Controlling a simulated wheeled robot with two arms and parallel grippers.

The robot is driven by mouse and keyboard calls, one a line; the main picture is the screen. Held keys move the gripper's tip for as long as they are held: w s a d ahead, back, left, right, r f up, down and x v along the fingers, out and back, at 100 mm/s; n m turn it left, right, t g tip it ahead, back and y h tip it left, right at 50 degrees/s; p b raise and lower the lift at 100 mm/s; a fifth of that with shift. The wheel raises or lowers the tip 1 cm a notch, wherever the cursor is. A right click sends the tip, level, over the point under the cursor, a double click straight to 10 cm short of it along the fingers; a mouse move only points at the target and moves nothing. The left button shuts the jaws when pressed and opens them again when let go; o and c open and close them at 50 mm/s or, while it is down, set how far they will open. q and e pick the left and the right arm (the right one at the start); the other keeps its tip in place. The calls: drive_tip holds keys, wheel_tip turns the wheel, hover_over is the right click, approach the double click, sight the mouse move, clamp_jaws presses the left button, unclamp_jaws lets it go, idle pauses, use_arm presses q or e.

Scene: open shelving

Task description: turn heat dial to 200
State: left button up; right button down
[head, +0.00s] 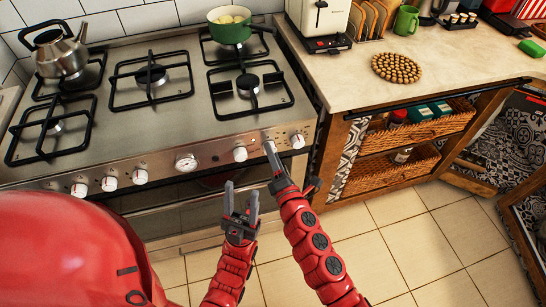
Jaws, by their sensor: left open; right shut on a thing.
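The markings are too small to read. My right gripper (271,155) is at the panel's right part, shut on a control knob there, which its fingers mostly hide. One free knob (240,153) is just left of it and another (298,141) just right. My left gripper (241,197) is open and empty, fingers pointing up, in front of the oven and below the panel.
A green pot (230,28) stands on the back right burner and a kettle (60,52) on the back left. The counter (440,62) to the right holds a toaster and a round trivet. The tiled floor (400,240) at right is clear.

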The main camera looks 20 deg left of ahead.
drive_tip(key=shift+s+a+f+m+h+b, duration=0.1)
drive_tip(key=shift+m+h+b, duration=0.25)
drive_tip(key=shift+m, duration=4.6)
drive_tip(key=shift+a+r+m+h+b, duration=0.1)
drive_tip(key=shift+m+h+b, duration=0.3)
drive_tip(key=shift+m, duration=4.6)
drive_tip(key=shift+s+f+m+h+b, duration=0.1)
drive_tip(key=shift+m+h+b, duration=0.25)
drive_tip(key=shift+m, duration=4.6)
drive_tip(key=shift+c, duration=1.8)
unclamp_jaws()
